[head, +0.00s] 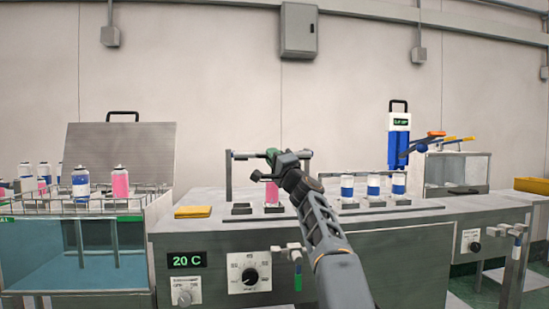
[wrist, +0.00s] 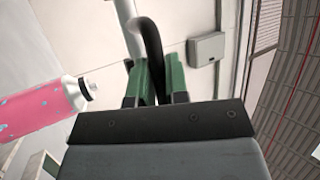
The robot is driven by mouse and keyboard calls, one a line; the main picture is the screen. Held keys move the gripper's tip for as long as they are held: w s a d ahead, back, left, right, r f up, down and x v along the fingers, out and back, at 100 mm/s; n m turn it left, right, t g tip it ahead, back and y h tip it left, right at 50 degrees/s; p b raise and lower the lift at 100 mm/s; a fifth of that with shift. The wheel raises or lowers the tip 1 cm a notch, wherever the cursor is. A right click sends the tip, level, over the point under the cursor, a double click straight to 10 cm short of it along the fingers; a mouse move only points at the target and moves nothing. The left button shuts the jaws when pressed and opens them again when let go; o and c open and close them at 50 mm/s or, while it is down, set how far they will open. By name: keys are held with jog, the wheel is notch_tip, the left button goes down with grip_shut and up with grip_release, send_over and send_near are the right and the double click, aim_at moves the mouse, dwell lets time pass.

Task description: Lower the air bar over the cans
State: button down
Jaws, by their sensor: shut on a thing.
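The air bar (head: 245,155) is a grey horizontal tube on upright posts above the middle bench. My gripper (head: 270,158) is at this bar with green fingertips. In the wrist view my gripper (wrist: 160,85) is shut around a black curved handle (wrist: 151,42) joined to the bar's grey tube (wrist: 126,22). A pink can (head: 272,193) stands below the bar, partly hidden by my gripper. A pink can with blue specks also shows at the left of the wrist view (wrist: 40,110). Blue and white cans (head: 347,187) (head: 373,186) (head: 398,185) stand to the right.
A water bath (head: 75,255) with cans in a rack stands at the left, its lid (head: 120,150) raised. A yellow cloth (head: 193,211) lies on the bench. Knobs and a 20 C display (head: 187,260) are on the bench front. A blue gauge unit (head: 398,140) stands at the right.

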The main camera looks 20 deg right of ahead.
jog(key=shift+w+d+f, duration=0.1)
jog(key=shift+w+f, duration=0.05)
jog(key=shift+f, duration=0.25)
jog(key=c, duration=1.4)
grip_release()
jog(key=shift+o, duration=1.3)
jog(key=shift+r, duration=0.15)
jog(key=v, duration=1.4)
jog(key=shift+r, duration=0.1)
